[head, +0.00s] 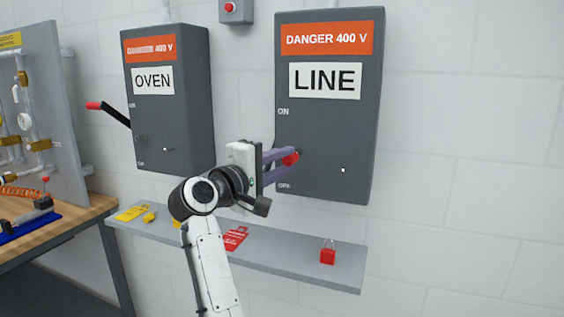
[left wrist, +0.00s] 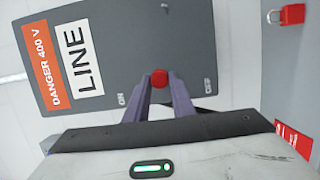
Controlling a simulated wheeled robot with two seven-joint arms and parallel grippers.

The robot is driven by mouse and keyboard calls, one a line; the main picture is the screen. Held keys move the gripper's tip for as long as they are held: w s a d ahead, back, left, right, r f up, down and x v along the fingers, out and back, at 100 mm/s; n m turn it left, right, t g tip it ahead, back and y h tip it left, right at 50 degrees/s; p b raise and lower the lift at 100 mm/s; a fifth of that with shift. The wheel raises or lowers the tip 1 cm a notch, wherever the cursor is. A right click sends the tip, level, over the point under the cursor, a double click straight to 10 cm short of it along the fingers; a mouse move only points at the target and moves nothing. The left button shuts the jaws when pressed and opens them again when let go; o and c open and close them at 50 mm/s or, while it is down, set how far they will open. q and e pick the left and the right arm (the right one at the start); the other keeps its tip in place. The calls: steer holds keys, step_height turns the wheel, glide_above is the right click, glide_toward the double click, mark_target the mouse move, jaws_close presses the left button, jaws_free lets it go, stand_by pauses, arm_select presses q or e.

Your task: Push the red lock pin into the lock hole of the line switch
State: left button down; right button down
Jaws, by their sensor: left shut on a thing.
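The line switch (head: 325,130) is a grey wall box with an orange danger sign and a LINE label; it also shows in the left wrist view (left wrist: 130,35). A small white spot (head: 343,170), perhaps the lock hole, is low on its front. My left gripper (head: 280,163) is at the box's left side, its purple fingers shut on a red end (left wrist: 160,77), which looks like the switch handle's tip. The rest of that handle is mostly hidden. A red padlock (head: 328,256) stands on the shelf; I cannot make out a separate lock pin. My right gripper is not in view.
The grey shelf (head: 300,263) below holds a red tag (head: 236,239) and yellow items. The OVEN box (head: 170,120), with a red-tipped black lever (head: 112,114), is to the left. A workbench and pipe panel (head: 50,120) stand at far left.

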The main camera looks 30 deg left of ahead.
arm_select(q)
steer(key=shift+w+a, duration=0.15)
steer(key=shift+w, duration=0.45)
steer(key=c, duration=1.4)
jaws_free()
steer(key=shift+c, duration=0.2)
steer(key=shift+s, duration=0.1)
steer(key=shift+s+d+p, duration=0.2)
steer(key=shift+s, duration=0.45)
steer(key=shift+s+d+p, duration=0.15)
steer(key=shift+s+d, duration=0.05)
steer(key=shift+s, duration=0.45)
steer(key=shift+s+d, duration=0.15)
steer(key=shift+s, duration=0.6)
steer(key=shift+s+d, duration=0.15)
steer(key=shift+s, duration=0.6)
steer(key=b, duration=0.6)
glide_toward(289, 162)
steer(key=s, duration=0.5)
steer(key=shift+s+r, duration=0.1)
steer(key=shift+s, duration=0.25)
